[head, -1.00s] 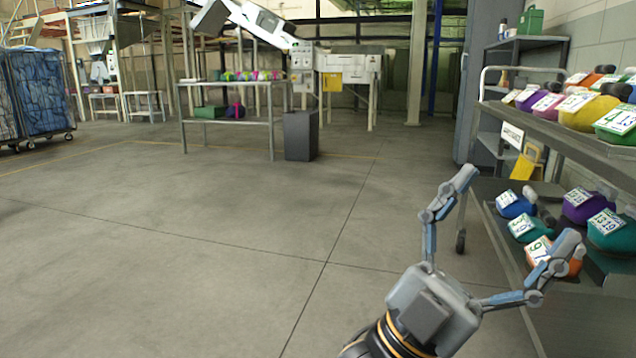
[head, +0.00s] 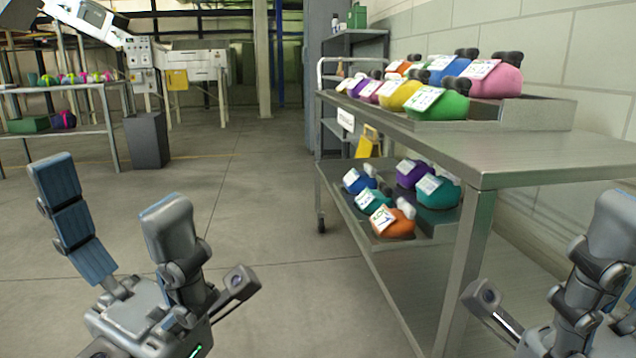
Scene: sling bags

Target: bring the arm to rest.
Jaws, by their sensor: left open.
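My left gripper (head: 110,187) is at the lower left of the head view, empty, with its two blue-grey fingers spread wide and pointing up. It is over open floor, apart from the cart. My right gripper (head: 611,225) is at the lower right edge and partly cut off. One finger shows clearly; its opening cannot be made out.
A metal cart (head: 440,150) stands at the right, close to my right gripper. Coloured sling bags with tags, such as a green bag (head: 450,106) and an orange bag (head: 398,226), lie on its two levels. A grey bin (head: 146,140) stands farther back. The middle floor is clear.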

